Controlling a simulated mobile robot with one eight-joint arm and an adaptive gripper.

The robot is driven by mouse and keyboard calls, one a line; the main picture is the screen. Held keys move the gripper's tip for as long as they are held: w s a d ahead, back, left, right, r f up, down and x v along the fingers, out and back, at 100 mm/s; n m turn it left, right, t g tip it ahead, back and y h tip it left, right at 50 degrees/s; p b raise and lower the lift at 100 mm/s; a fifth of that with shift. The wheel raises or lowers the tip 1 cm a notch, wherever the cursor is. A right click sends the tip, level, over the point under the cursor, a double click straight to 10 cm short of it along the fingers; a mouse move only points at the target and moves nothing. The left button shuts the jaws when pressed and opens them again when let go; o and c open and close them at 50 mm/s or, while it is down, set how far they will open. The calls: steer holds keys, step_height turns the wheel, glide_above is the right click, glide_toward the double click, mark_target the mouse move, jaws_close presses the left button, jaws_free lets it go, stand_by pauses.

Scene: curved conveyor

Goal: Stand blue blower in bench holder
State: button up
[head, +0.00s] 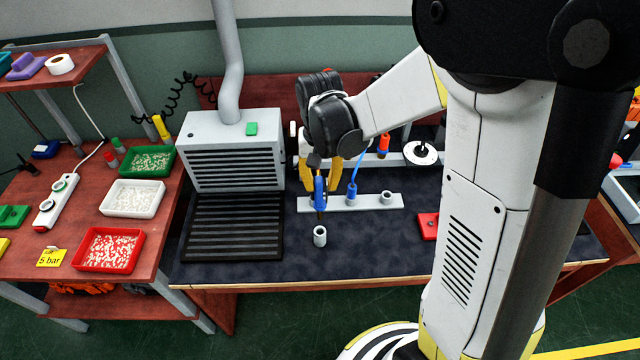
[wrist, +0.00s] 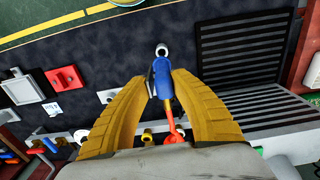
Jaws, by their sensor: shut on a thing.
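My gripper (head: 320,186) is shut on the blue blower (head: 319,196), its yellow fingers on either side of it. The blower hangs roughly upright with its thin dark tip down. In the wrist view the blue blower (wrist: 162,82) lies between the fingers, with an orange-red part toward the palm. A small grey open cup (head: 320,236), which looks like the bench holder, stands on the dark mat just below and in front of the tip. It also shows as a pale ring in the wrist view (wrist: 162,50). Whether the tip is over its opening is unclear.
A grey rail (head: 370,202) with sockets lies behind the cup; another blue tool (head: 352,192) with a blue hose stands in it. A black slatted grille (head: 233,226) and vented box (head: 236,155) are left. A red block (head: 428,226) is right. The mat around the cup is clear.

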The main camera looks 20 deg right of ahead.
steer(key=shift+w, duration=0.15)
steer(key=b, duration=0.5)
glide_above(321, 213)
steer(key=shift+w+d+f, duration=0.1)
steer(key=shift+w+f, duration=0.1)
steer(key=shift+f, duration=1.25)
steer(key=shift+w+d+f, duration=0.1)
steer(key=shift+w+f, duration=0.1)
steer(key=shift+f, duration=1.25)
steer(key=shift+f+b, duration=0.15)
steer(key=shift+b, duration=0.25)
steer(key=shift+f, duration=0.35)
steer(key=shift+f+b, duration=2.9)
steer(key=shift+f, duration=0.2)
steer(key=o, duration=1)
steer(key=shift+r, duration=0.15)
step_height(321, 213, up, 12)
steer(key=shift+a+f, duration=0.1)
steer(key=shift+a, duration=0.05)
